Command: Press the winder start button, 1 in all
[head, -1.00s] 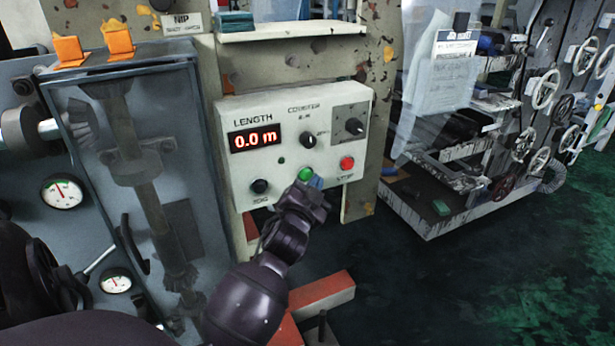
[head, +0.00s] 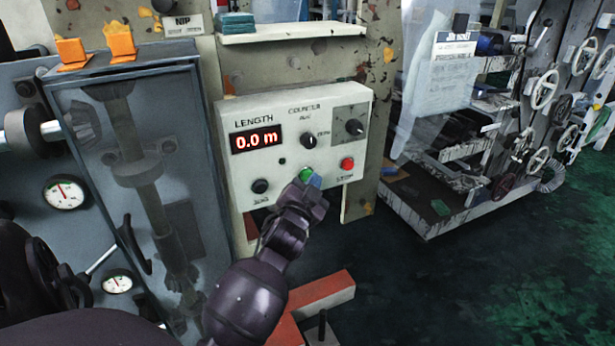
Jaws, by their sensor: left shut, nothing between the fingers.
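The cream control box (head: 240,175) in the head view carries a red LENGTH display (head: 257,138) reading 0.0 m. The green button (head: 306,174) is low on its front face, left of the red button (head: 347,163). A black button (head: 260,186) is at the lower left. My left gripper (head: 315,183) is shut and empty, its tip right at the green button and partly covering it. I cannot tell whether the tip touches the button. My right gripper is not in view.
A dark knob (head: 308,141) and a switch on a grey plate (head: 349,124) are above the buttons. A red beam (head: 325,292) lies below. A rack with handwheels (head: 545,90) stands right; the dark floor (head: 430,290) is open.

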